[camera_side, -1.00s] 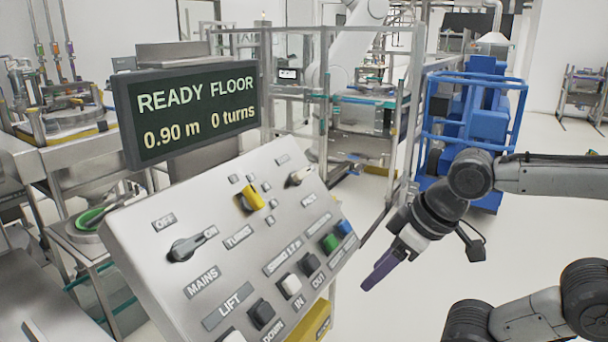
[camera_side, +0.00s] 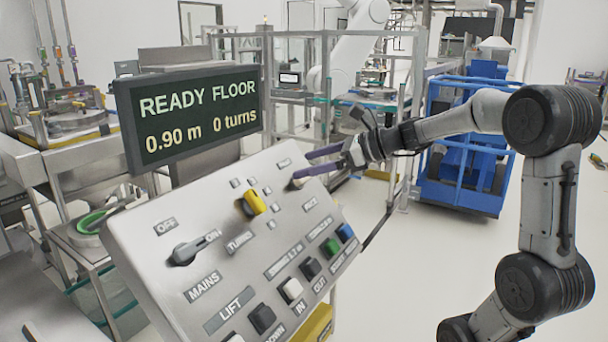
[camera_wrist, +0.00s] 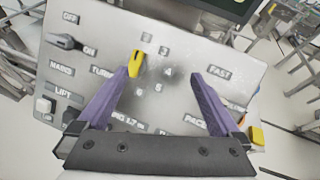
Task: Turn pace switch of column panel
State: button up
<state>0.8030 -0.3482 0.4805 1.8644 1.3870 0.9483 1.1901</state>
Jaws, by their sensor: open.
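The column panel (camera_side: 140,228) is a tilted grey metal board with labels, switches and buttons. My gripper (camera_side: 300,168) is open at its upper right corner, one finger low over the spot of the pace switch. That switch is mostly or wholly hidden behind the finger, and I cannot tell if they touch. In the wrist view my gripper (camera_wrist: 162,73) has its purple fingers spread over the panel (camera_wrist: 112,42). The right fingertip is between the FAST and PACE labels. The left fingertip is near the yellow turns knob (camera_wrist: 135,63).
The yellow turns knob (camera_side: 252,204) and the grey mains switch (camera_side: 190,249), pointing toward ON, are on the panel. Coloured buttons line its lower edge. A display (camera_side: 190,110) reads READY FLOOR, 0.90 m, 0 turns. A blue frame cart (camera_side: 465,150) stands behind. Floor at right is open.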

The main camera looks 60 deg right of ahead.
aim_at(303, 179)
jog(key=s+d+f+m+h, duration=0.2)
jog(key=d, duration=0.4)
jog(key=s+d+f+m+h, duration=0.1)
jog(key=d+f+m, duration=0.1)
jog(key=d, duration=0.4)
jog(key=x, duration=1.3)
jog(key=shift+w+a+r, duration=0.15)
jog(key=shift+w+r, duration=0.05)
jog(key=shift+r, duration=0.1)
jog(key=c, duration=1.2)
jog(key=shift+c, duration=0.2)
